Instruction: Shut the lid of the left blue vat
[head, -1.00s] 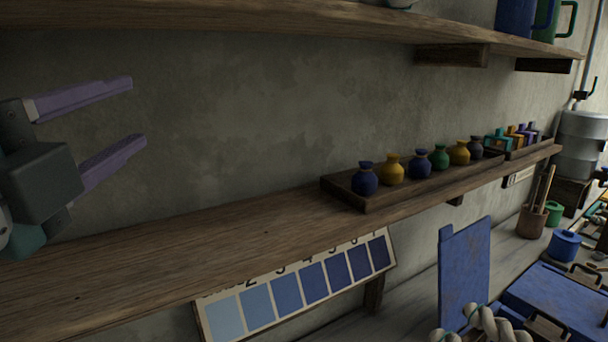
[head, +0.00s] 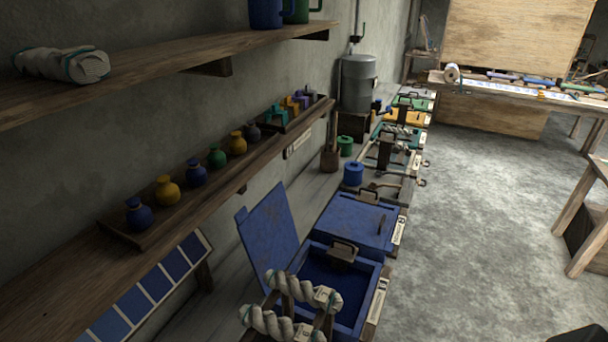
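The left blue vat (head: 374,288) is the nearer of two blue vats at bottom centre in the head view. It stands open, with dark blue liquid inside. Its blue lid (head: 268,240) stands up on the wall side, leaning slightly back. A handled wooden piece (head: 343,252) sits at the vat's far edge. Twisted cream yarn hanks (head: 315,292) on a wooden rack cover the vat's near side. The other blue vat (head: 356,218) behind it has its lid down, with a handle on top. Neither gripper's fingers show in this view.
A wall shelf (head: 75,265) with a tray of dye jars (head: 167,190) runs above the vats' left side. A blue pot (head: 353,172), a brown pot of sticks (head: 330,158) and more vats stand farther back. The floor (head: 480,230) to the right is clear.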

